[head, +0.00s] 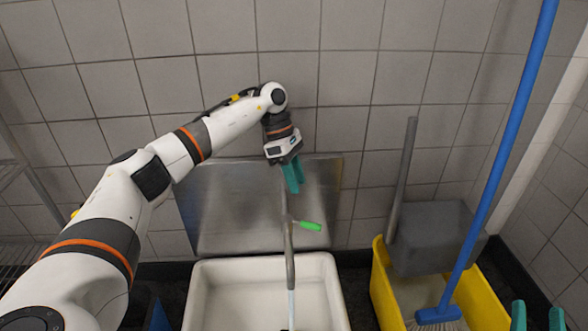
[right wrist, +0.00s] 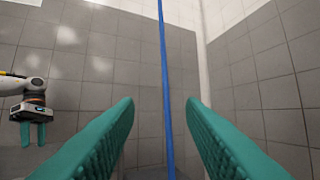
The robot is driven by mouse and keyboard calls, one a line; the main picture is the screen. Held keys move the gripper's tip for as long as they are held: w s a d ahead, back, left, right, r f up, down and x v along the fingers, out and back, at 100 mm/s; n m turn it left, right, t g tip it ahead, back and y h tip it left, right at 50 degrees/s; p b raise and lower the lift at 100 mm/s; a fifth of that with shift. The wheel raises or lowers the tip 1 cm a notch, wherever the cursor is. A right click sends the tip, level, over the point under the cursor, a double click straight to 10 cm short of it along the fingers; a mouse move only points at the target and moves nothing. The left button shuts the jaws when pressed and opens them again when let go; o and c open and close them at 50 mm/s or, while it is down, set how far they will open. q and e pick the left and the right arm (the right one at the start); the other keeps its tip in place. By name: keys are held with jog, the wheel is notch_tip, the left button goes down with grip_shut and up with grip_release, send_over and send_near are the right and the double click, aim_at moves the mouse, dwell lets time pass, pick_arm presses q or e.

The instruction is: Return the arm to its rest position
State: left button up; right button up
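My left arm reaches in from the left in the head view. Its gripper (head: 293,176), with teal fingers pointing down, hangs in front of the metal backsplash above the sink. The fingers look slightly apart with nothing between them. The left gripper also shows at the left of the right wrist view (right wrist: 33,134). My right gripper (head: 537,316) shows only its teal fingertips at the lower right of the head view. In the right wrist view its fingers (right wrist: 162,120) are wide apart and empty. The rest of my right arm is out of view.
A yellow bucket (head: 383,290) with a grey wringer (head: 432,238) stands right. A wire rack is far left.

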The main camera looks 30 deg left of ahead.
pick_arm(q)
jog(key=shift+a+r, duration=0.25)
jog(key=shift+r, duration=0.2)
pick_arm(e)
jog(key=shift+w+f+g+h, duration=0.2)
jog(key=shift+f+g+h, duration=0.15)
jog(key=shift+f, duration=0.2)
